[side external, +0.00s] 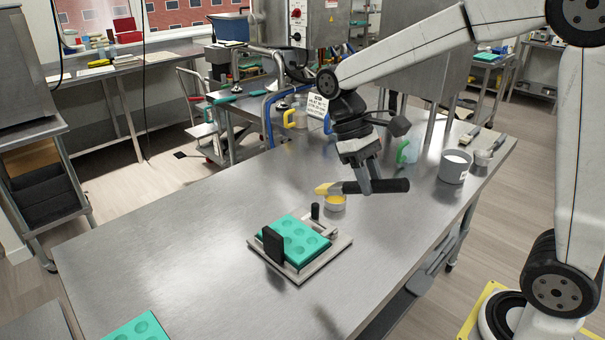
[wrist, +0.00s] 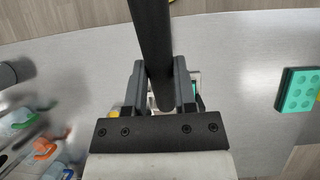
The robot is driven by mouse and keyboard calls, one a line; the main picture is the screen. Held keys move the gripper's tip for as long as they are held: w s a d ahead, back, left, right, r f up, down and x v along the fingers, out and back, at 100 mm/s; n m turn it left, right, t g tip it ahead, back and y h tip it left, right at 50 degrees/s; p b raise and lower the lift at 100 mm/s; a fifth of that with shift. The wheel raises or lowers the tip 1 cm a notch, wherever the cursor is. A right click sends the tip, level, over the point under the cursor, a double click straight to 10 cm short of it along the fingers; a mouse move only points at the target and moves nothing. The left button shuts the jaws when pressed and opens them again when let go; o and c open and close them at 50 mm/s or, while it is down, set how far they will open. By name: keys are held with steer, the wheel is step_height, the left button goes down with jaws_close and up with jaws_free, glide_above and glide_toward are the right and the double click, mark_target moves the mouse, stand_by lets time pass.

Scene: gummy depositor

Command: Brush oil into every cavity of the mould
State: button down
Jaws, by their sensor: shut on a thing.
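My gripper (side external: 366,184) is shut on the brush (side external: 395,186), which lies about level with its dark handle to the right and yellow bristles to the left. The handle also runs between the fingers in the wrist view (wrist: 152,45). The bristles overlap a small cup of yellow oil (side external: 336,204) in the side view; I cannot tell whether they touch it. The teal mould (side external: 297,237) with round cavities sits in a metal fixture (side external: 340,243), to the left of and nearer than the cup. A dark upright block hides part of the mould. Oil in the cavities cannot be made out.
A second teal mould (side external: 140,328) lies at the table's front left; a teal mould shows at the right in the wrist view (wrist: 298,91). A grey pot (side external: 454,167) and jugs (side external: 408,152) stand at the back right. The table's left middle is clear.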

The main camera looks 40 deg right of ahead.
step_height(320, 180, down, 10)
steer(key=t, duration=0.1)
stand_by(0.4)
steer(key=shift+s+a+f, duration=0.1)
steer(key=shift+f, duration=2.6)
steer(key=shift+f, duration=0.8)
steer(key=shift+w, duration=0.55)
steer(key=shift+w+f, duration=0.15)
steer(key=shift+w, duration=0.45)
steer(key=shift+w, duration=0.2)
steer(key=shift+w, duration=0.3)
